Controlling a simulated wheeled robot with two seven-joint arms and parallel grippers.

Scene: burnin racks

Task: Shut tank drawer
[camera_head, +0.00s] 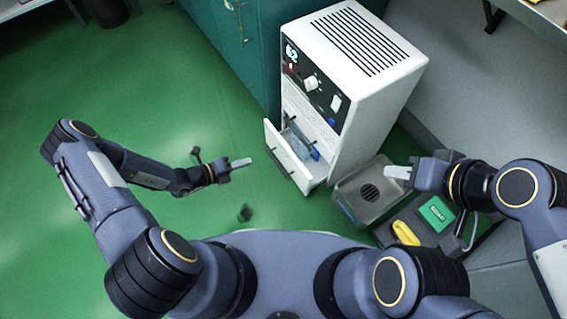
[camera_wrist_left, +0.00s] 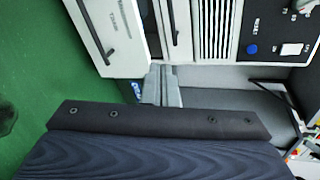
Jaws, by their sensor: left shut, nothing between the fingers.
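The tank drawer (camera_head: 294,160) is a white drawer low on the front of a tall white machine (camera_head: 350,70). It stands pulled out, with a dark handle on its front and a blue-marked item inside. In the left wrist view, the drawer front (camera_wrist_left: 105,30) with its dark handle shows at the upper left. My left gripper (camera_head: 241,163) is shut and empty, to the left of the drawer front and apart from it. Its fingers also show in the left wrist view (camera_wrist_left: 161,85). My right gripper (camera_head: 398,172) is right of the machine, above a metal basin; its finger gap is not clear.
The metal basin (camera_head: 370,192) with a round drain stands right of the drawer. A dark tray (camera_head: 418,228) beside it holds a green box (camera_head: 436,214) and a yellow item (camera_head: 405,233). A teal cabinet (camera_head: 232,45) stands behind the machine. Green floor at left is mostly clear.

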